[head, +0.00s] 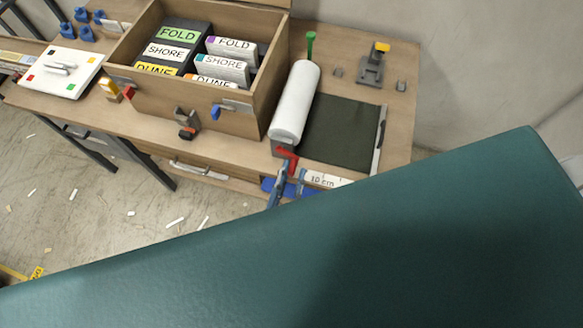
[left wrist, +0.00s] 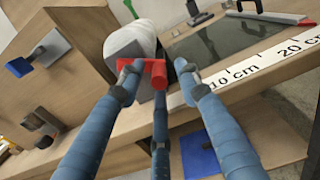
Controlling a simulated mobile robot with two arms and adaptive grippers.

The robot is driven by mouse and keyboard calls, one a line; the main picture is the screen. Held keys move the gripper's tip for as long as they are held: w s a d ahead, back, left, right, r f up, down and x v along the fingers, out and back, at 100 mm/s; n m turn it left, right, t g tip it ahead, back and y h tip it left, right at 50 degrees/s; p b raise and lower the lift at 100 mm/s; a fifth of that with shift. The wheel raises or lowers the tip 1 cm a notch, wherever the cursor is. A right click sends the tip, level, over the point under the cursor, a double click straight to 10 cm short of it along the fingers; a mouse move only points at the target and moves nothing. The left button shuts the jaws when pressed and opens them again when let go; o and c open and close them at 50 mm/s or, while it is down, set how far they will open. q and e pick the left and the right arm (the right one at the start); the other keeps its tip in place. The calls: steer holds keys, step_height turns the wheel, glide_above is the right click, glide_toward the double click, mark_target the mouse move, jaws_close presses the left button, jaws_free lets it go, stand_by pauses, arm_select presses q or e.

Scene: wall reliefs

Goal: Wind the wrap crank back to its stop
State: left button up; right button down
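The red crank (head: 287,156) sits at the near end of the white wrap roll (head: 295,102), by the table's front edge. In the left wrist view the crank (left wrist: 156,74) lies between the fingertips of my left gripper (left wrist: 158,72). Its blue fingers are spread apart, one beside the crank's left end and one to its right; whether they touch it I cannot tell. The gray end of the roll (left wrist: 130,45) is just behind. In the head view my left gripper (head: 284,181) is just below the crank. My right gripper is not seen.
A wooden box (head: 235,122) with labelled cards stands left of the roll. A dark mat (head: 341,131) and a ruler strip (head: 326,179) lie to its right. A green handle (head: 311,42) rises behind. A large teal surface (head: 400,240) hides the lower head view.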

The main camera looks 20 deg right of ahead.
arm_select(q)
steer(key=shift+w+d, duration=0.35)
steer(key=shift+w, duration=0.15)
jaws_close()
steer(key=shift+f, duration=0.2)
